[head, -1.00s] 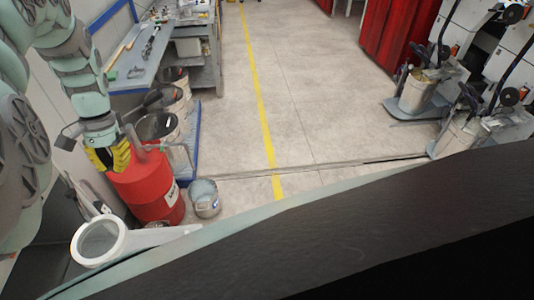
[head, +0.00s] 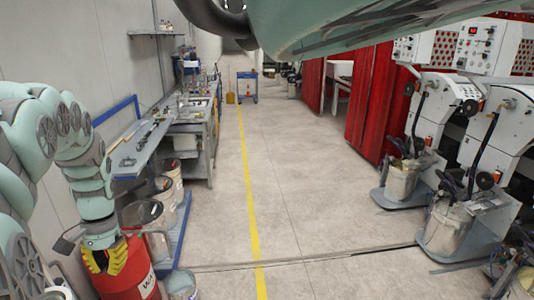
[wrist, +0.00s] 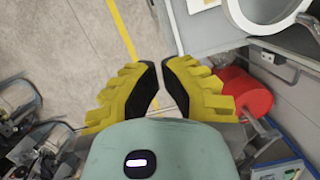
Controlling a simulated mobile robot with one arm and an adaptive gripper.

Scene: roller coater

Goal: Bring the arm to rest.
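My arm (head: 85,155) is bent at the left of the head view, with its end hanging down. My gripper (head: 105,262) has yellow fingers and appears in front of or above the red drum (head: 135,278); the head view does not settle the distance. In the wrist view my gripper (wrist: 158,63) has its fingertips close together with a narrow gap between them. Floor shows through the gap, and nothing is held. The red drum (wrist: 245,92) lies to the right of the fingers there, not touching them as far as I can see.
Buckets (head: 143,220) stand on a blue-edged pallet beside the workbench (head: 190,145). A white round rim (wrist: 262,25) is close by in the wrist view. White machines (head: 440,110) and red curtains (head: 375,100) line the right. The floor along the yellow line (head: 250,200) is clear.

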